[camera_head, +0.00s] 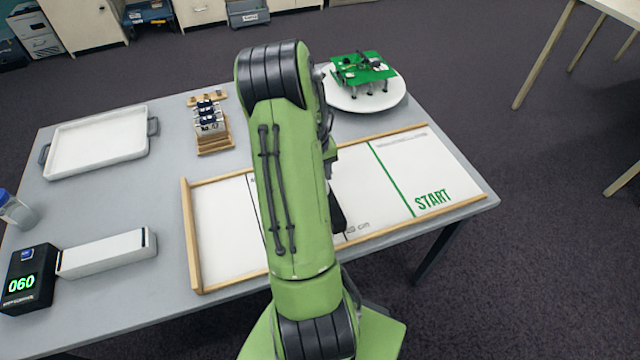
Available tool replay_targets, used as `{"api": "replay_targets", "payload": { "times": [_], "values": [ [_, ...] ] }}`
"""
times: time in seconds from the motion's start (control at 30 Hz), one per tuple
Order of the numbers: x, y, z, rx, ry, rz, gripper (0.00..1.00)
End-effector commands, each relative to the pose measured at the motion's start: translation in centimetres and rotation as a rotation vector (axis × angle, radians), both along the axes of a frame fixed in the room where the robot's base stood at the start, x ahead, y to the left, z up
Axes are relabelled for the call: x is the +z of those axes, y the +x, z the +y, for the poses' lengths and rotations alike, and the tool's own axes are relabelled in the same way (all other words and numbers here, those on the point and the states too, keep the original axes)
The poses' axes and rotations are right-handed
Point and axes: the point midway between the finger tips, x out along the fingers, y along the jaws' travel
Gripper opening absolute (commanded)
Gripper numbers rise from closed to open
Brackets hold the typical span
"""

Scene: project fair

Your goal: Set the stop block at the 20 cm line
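The white track board (222,225) lies on the grey table, framed by wooden rails, with a green start line and "START" at its right end. A partly covered label ending in "0 cm" (357,229) shows near the front rail; its first digit is unclear. My green arm reaches over the board and hides its middle. A dark piece (337,212) shows beside the arm above the board; I cannot tell whether it is my gripper or the stop block. My gripper's fingertips and the stop block cannot be made out.
A green board on legs (362,69) stands on a white round plate (394,92) at the back right. A wooden rack (215,142) stands behind the track. A white tray (98,142), a black display box reading 060 (22,288), a white bar (107,254) and a bottle (17,212) are left.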

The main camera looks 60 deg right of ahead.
Motion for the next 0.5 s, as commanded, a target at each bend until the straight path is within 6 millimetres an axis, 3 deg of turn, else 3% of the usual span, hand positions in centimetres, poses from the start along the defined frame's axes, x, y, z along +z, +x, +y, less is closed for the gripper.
{"api": "replay_targets", "payload": {
  "times": [0.17,0.47,0.5],
  "values": [
    [-3.1,0.0,0.0,0.0,0.001,0.001,0.0],
    [-3.2,0.0,0.0,0.0,-0.001,-0.001,0.0],
    [-3.4,0.0,0.0,0.001,0.0,0.0,0.4]
  ]
}}
